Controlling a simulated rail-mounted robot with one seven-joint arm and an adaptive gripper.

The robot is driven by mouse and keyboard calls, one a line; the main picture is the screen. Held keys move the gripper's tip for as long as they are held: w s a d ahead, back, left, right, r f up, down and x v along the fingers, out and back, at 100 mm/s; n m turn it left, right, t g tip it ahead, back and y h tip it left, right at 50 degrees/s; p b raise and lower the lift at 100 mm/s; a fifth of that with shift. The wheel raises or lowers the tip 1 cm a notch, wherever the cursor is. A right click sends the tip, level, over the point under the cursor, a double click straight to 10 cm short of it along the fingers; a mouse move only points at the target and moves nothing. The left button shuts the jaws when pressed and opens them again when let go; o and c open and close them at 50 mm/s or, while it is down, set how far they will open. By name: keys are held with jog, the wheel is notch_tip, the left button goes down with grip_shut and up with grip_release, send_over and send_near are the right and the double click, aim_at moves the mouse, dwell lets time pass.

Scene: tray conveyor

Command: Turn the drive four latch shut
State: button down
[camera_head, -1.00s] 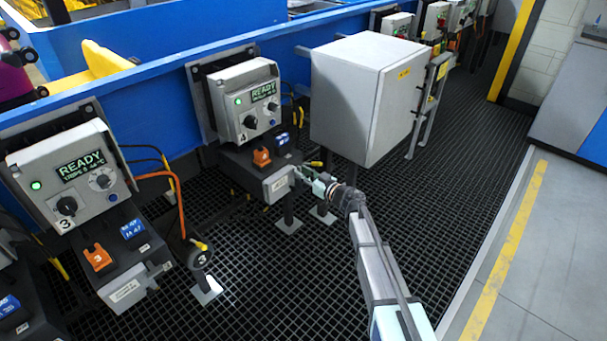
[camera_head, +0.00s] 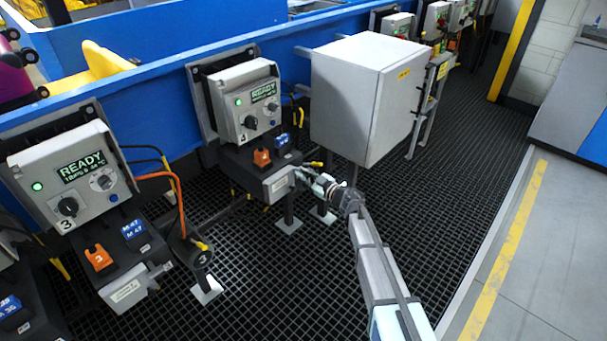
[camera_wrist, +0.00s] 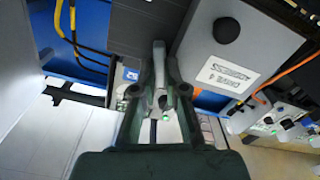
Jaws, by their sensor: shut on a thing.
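The drive four unit (camera_head: 245,100) carries a "4" label, a green lamp and a READY display. Below it a black housing (camera_head: 235,165) has an orange tag (camera_head: 262,157) and a light grey front box (camera_head: 277,184). My gripper (camera_head: 303,175) is at the right end of that box. In the wrist view my gripper (camera_wrist: 160,100) is shut on a slim grey latch lever (camera_wrist: 159,62) between its fingers. A box with a "DRIVE 4" label (camera_wrist: 228,76) and a dark round knob (camera_wrist: 226,30) is just right of the fingers. The latch itself is hidden by my gripper in the head view.
A large grey cabinet (camera_head: 345,100) stands close behind my gripper on the right. The drive three unit (camera_head: 75,170) is at the left. Yellow and black cables (camera_wrist: 68,30) run at the wrist view's upper left. The dark grating (camera_head: 300,275) in front is clear.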

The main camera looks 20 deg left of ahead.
jog(key=shift+s+a+f+n+b, duration=0.1)
jog(key=shift+n+b, duration=1.3)
jog(key=shift+n, duration=1.9)
jog(key=shift+f+n+b, duration=0.1)
jog(key=shift+n+b, duration=1.25)
jog(key=shift+n, duration=2.25)
jog(key=c, duration=1.2)
grip_release()
